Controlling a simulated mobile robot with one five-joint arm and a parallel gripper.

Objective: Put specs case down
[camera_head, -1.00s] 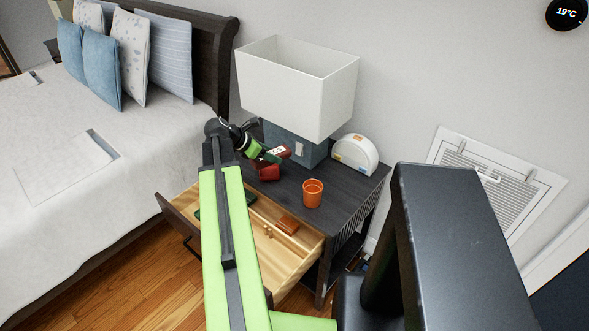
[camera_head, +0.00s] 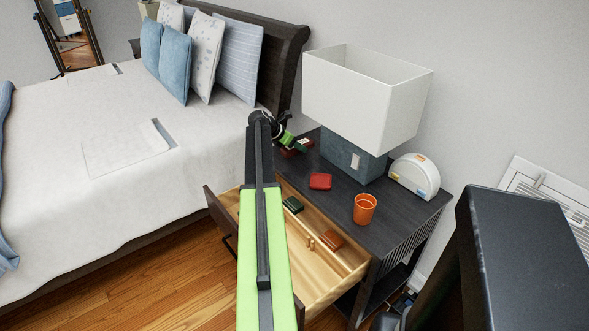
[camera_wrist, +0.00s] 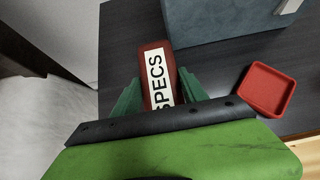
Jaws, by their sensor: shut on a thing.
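The specs case (camera_wrist: 154,68) is dark red with a white label reading "SPECS". In the wrist view it lies between the two green fingers of my gripper (camera_wrist: 155,92), which is shut on it. The case is over the dark nightstand top (camera_wrist: 221,63), beside the blue-grey lamp base; I cannot tell whether it touches the surface. In the head view my gripper (camera_head: 298,144) is at the back left of the nightstand, and the case (camera_head: 290,153) shows only in part behind it.
A red tray (camera_head: 320,181), an orange cup (camera_head: 365,208), a lamp (camera_head: 355,158) and a white rounded device (camera_head: 414,176) stand on the nightstand. The drawer (camera_head: 335,277) below is open, holding a dark green item (camera_head: 293,205) and a brown item (camera_head: 332,240). The bed is at left.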

